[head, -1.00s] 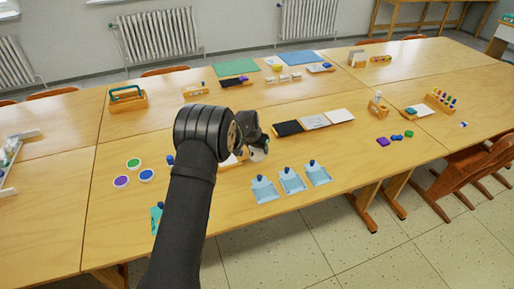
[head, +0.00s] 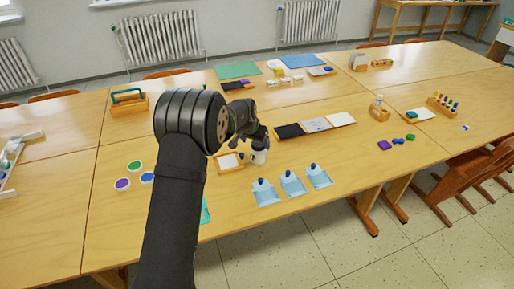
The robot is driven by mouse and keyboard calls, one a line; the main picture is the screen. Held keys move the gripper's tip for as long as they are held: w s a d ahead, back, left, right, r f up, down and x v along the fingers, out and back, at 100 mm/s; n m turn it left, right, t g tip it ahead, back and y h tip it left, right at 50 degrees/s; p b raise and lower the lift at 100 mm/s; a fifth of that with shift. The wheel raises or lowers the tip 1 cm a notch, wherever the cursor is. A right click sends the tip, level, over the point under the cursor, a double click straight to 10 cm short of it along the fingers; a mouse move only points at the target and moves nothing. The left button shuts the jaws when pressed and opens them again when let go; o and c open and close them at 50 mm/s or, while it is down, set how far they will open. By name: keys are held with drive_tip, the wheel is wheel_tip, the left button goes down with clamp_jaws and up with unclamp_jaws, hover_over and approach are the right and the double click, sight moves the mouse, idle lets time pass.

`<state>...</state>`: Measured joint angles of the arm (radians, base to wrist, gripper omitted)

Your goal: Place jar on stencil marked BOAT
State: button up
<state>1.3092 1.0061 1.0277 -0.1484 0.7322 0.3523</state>
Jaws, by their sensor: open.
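A small white jar (head: 260,157) stands on the near table, just right of a small wooden tray. My gripper (head: 258,143) is open, at the top of the jar; I cannot tell whether its fingers are around the rim or just above it. Three light blue stencils lie in a row to the right of and nearer than the jar: the left one (head: 266,197), the middle one (head: 293,188) and the right one (head: 319,179). Each has a dark blue knob at its far edge. Their markings are too small to read, so I cannot tell which is BOAT.
The wooden tray (head: 226,167) holds a white sheet. A long tray (head: 303,134) with black, printed and white panels lies behind the stencils. Paint pots (head: 134,166) stand at left. Bare table surrounds the stencils.

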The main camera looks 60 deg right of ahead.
drive_tip(key=v, duration=0.3)
drive_tip(key=shift+a+r, duration=0.15)
drive_tip(key=shift+r, duration=0.1)
drive_tip(key=shift+a+r, duration=0.15)
drive_tip(key=shift+r, duration=0.15)
drive_tip(key=shift+c, duration=0.6)
